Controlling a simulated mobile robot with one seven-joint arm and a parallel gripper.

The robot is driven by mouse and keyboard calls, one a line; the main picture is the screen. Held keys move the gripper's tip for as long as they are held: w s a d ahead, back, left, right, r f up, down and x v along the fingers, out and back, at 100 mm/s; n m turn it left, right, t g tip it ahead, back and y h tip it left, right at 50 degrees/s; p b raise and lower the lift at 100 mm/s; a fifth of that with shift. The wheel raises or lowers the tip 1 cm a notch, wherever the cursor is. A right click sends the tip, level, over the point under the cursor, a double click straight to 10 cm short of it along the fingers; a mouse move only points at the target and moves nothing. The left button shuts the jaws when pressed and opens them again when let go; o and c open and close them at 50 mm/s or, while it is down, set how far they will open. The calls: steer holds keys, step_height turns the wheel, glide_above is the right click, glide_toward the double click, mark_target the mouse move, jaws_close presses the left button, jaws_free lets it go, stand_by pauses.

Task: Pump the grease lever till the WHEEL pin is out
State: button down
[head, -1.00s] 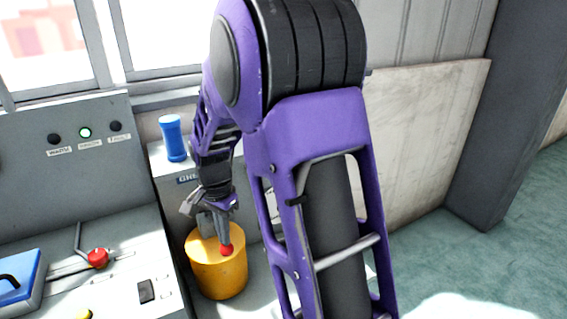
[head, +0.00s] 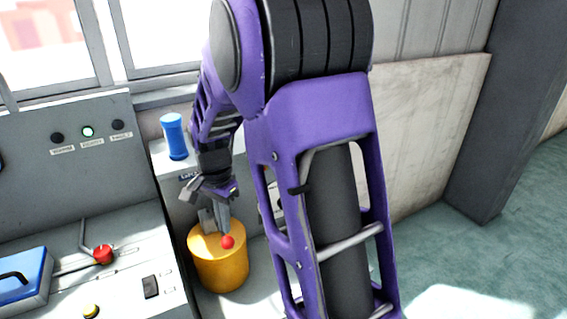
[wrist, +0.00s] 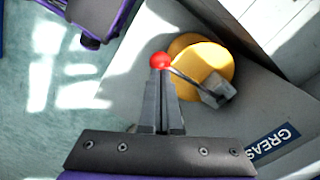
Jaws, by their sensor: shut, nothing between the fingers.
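The grease lever is a thin dark rod with a red ball (wrist: 160,60) on its end, running from a small grey block (wrist: 215,90) on a yellow pot (wrist: 190,45). In the head view the red ball (head: 228,242) shows in front of the yellow pot (head: 218,268). My gripper (wrist: 158,76) is shut and empty, its fingertips right at the red ball. I cannot tell whether they touch it. In the head view my gripper (head: 222,230) points down just above the ball. I cannot identify the wheel pin in either view.
A grey console on the left has three lamps, the middle lamp (head: 88,131) lit green; their labels are unreadable. A red knob (head: 103,253) and blue box (head: 22,275) are on it. A blue cylinder (head: 174,137) stands behind the pot. A GREASE sign (wrist: 272,142) is on the grey cabinet.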

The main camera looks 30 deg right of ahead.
step_height(320, 180, up, 3)
steer(key=shift+r+p, duration=0.1)
steer(key=shift+p, duration=0.95)
steer(key=shift+r, duration=0.95)
